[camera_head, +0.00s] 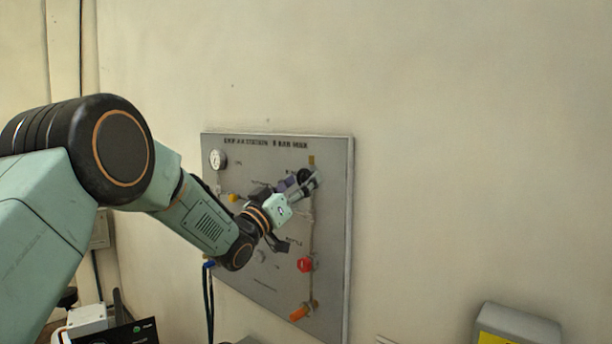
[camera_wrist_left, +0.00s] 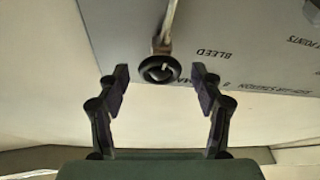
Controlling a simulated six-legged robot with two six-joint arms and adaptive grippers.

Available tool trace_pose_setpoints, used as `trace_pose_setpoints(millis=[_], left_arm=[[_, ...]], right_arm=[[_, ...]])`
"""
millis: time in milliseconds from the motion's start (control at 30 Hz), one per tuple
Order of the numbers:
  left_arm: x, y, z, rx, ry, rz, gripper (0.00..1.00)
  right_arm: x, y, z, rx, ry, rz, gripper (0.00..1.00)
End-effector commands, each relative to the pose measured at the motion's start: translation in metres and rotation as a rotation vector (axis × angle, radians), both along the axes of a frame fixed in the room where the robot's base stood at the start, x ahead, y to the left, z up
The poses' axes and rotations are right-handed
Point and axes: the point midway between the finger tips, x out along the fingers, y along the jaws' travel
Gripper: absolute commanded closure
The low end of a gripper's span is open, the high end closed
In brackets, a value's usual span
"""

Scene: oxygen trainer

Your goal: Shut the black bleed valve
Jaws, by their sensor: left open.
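The black bleed valve (camera_wrist_left: 158,69) is a round black knob on a thin pipe, beside the "BLEED" lettering on the panel, which appears upside down in the left wrist view. In the head view the knob (camera_head: 304,175) shows at the panel's upper right, partly covered by my gripper. My left gripper (camera_head: 300,186) is open in front of it. In the left wrist view its two dark fingers (camera_wrist_left: 160,82) stand apart on either side of the knob, with gaps on both sides. I cannot tell how far the knob is turned. My right gripper is in neither view.
The grey panel (camera_head: 335,240) hangs on a plain wall. It carries a gauge (camera_head: 217,159), a yellow knob (camera_head: 233,198), a red knob (camera_head: 305,265), an orange handle (camera_head: 300,313) and a blue part (camera_head: 209,264). A grey box (camera_head: 518,325) stands at lower right.

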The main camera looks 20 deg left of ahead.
Motion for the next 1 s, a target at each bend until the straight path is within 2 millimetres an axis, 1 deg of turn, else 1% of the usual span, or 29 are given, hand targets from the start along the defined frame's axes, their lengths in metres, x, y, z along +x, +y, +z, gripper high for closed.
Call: trace_pose_setpoints(millis=[100, 200, 533, 1000], left_arm=[[0.009, -0.006, 0.004, 0.002, 0.000, -0.001, 0.34], [0.013, -0.008, 0.005, 0.000, 0.001, -0.001, 0.34], [0.014, -0.011, 0.005, 0.000, 0.002, -0.003, 0.34], [0.014, -0.011, 0.005, 0.000, 0.002, -0.003, 0.74]], right_arm=[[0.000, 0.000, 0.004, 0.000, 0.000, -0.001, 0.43], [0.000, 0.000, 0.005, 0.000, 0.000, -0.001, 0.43], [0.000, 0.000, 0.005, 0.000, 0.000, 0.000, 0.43], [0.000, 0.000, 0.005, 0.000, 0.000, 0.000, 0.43]])
